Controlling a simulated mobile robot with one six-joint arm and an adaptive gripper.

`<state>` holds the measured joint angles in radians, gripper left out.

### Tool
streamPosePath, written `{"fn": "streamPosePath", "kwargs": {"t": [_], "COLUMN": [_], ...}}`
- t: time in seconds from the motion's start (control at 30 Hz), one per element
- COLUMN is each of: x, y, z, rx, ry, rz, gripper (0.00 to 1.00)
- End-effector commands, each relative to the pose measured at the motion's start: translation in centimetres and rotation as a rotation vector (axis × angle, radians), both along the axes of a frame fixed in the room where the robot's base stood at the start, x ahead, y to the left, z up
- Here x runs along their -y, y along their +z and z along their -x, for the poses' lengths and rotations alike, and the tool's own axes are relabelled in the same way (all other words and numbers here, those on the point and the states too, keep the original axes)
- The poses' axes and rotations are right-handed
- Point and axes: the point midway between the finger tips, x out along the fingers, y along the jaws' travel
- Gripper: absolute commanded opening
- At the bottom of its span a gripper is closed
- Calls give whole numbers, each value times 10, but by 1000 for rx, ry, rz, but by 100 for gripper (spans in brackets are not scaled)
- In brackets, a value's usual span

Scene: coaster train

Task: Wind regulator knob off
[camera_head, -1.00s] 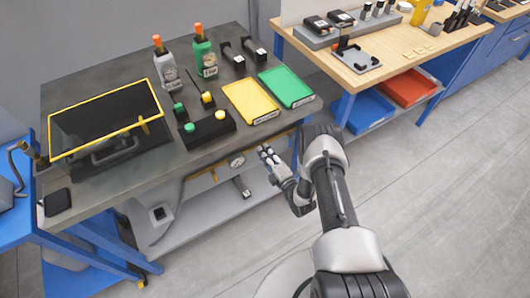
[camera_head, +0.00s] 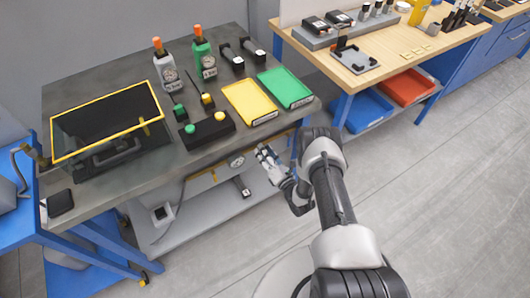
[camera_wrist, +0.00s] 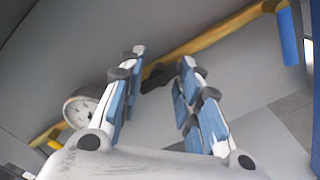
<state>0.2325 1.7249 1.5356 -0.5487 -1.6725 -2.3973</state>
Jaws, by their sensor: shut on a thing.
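The regulator knob (camera_wrist: 155,76) is a small dark piece on the yellow pipe (camera_wrist: 210,42) under the bench top. In the wrist view it lies between the blue-and-white fingers of my gripper (camera_wrist: 162,62), which is shut on it. The fingers partly hide it. A round white gauge (camera_wrist: 79,111) sits left of the fingers; it also shows in the head view (camera_head: 237,161). In the head view my gripper (camera_head: 262,151) is at the front edge of the bench, just right of the gauge. The knob cannot be made out there.
The grey bench top (camera_head: 110,190) is above my gripper. It holds a yellow-rimmed case (camera_head: 110,150), a black button box (camera_head: 207,131), and yellow (camera_head: 251,103) and green (camera_head: 285,88) trays. A lower shelf (camera_head: 210,205) lies below. The floor in front is clear.

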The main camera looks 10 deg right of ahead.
Motion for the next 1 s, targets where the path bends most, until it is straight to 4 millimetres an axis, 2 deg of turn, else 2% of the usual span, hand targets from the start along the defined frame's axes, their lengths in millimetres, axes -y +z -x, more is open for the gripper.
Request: {"fn": "streamPosePath", "kwargs": {"t": [0.57, 0.6, 0.7, 1.0], "x": [0, 0, 0, 0], "y": [-3, -3, -2, -1], "z": [1, 1, 1, 2], "rx": [5, 5, 6, 9], "ry": [0, 0, 0, 1], "rz": [38, 38, 37, 35], "gripper": [8, 34, 38, 38]}}
